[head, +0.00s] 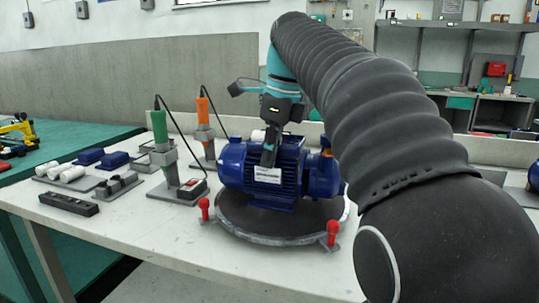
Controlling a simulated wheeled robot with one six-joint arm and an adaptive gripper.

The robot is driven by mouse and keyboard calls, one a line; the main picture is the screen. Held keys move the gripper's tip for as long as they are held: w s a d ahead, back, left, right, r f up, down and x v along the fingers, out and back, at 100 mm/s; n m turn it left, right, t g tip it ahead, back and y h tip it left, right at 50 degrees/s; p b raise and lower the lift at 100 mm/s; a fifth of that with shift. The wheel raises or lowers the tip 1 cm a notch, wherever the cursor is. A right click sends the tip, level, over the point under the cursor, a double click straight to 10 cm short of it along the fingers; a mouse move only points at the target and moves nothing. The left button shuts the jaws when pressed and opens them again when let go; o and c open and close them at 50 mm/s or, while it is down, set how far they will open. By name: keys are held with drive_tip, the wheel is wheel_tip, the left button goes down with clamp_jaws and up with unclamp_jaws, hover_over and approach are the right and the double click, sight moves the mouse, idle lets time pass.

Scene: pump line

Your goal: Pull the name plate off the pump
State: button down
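The pump (235,168) is a blue finned motor with a blue pump head at its right end. It sits on a round dark turntable (255,222) with a light rim. A white name plate (267,177) with dark print is on the pump's near side, and its lower part shows clearly. My gripper (268,162) points down in front of the pump, with its dark fingertips at the plate's top edge. I cannot tell whether they touch or grip it. The gap between the fingers does not show.
Two red-knobbed clamps (332,233) stand at the turntable's front rim. To the left are a green-handled tool (159,127) and an orange-handled tool (203,112) on stands with cables, and trays of white and blue parts (88,157). The bench's front left (150,235) is clear.

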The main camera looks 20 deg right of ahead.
drive_tip(key=shift+r, duration=0.2)
drive_tip(key=shift+r, duration=1.85)
